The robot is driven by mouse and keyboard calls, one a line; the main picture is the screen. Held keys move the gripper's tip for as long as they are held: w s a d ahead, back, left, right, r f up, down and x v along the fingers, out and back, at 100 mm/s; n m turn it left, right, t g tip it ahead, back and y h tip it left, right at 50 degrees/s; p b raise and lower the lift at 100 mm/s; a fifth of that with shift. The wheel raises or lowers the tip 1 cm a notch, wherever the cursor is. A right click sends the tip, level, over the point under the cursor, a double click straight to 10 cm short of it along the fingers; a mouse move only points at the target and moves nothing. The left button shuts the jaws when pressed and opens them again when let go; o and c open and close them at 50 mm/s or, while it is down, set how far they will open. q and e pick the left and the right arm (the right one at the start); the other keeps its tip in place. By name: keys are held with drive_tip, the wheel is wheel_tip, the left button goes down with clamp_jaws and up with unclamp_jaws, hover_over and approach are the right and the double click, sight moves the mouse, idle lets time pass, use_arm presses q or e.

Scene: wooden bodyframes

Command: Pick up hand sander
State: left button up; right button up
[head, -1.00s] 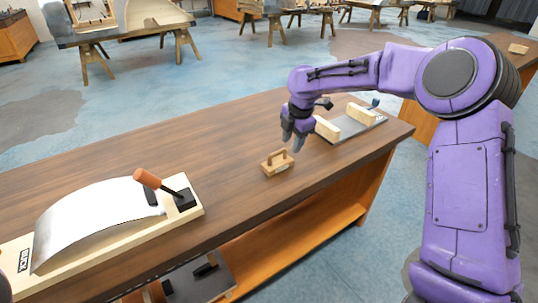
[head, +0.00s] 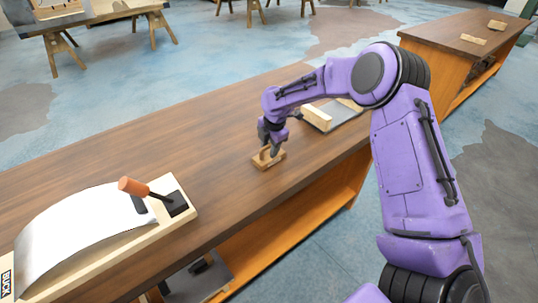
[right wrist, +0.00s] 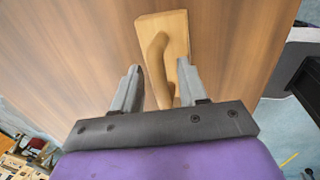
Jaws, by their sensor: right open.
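The hand sander (head: 268,158) is a small wooden block with a raised handle, lying flat on the brown workbench (head: 150,120) near its front edge. My right gripper (head: 268,143) is right above it, pointing down. In the right wrist view the sander (right wrist: 178,25) lies ahead of the jaws, and its handle runs into the gap between the two grey fingers of the right gripper (right wrist: 160,85). The fingers are apart and there is space beside the handle. I cannot tell whether a finger touches it. My left gripper is not seen.
A cream board with a curved metal sheet (head: 85,235) and an orange-handled tool (head: 135,187) lies on the bench at the left. A dark plate with wooden blocks (head: 325,117) lies just behind my right gripper. The bench's back left is clear.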

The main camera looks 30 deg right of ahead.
sight(269, 145)
clamp_jaws()
drive_tip(key=shift+r, duration=0.1)
drive_tip(key=shift+r, duration=0.25)
wheel_tip(269, 145, up, 3)
drive_tip(key=shift+s+a+r+b, duration=0.1)
drive_tip(key=shift+a+b, duration=0.05)
drive_tip(key=shift+b, duration=0.45)
drive_tip(key=s+a+r+b, duration=0.1)
drive_tip(key=s+a+r, duration=0.7)
drive_tip(key=s, duration=0.3)
drive_tip(key=shift+a+r+b, duration=0.15)
drive_tip(key=shift+r+b, duration=0.2)
drive_tip(key=shift+r, duration=0.25)
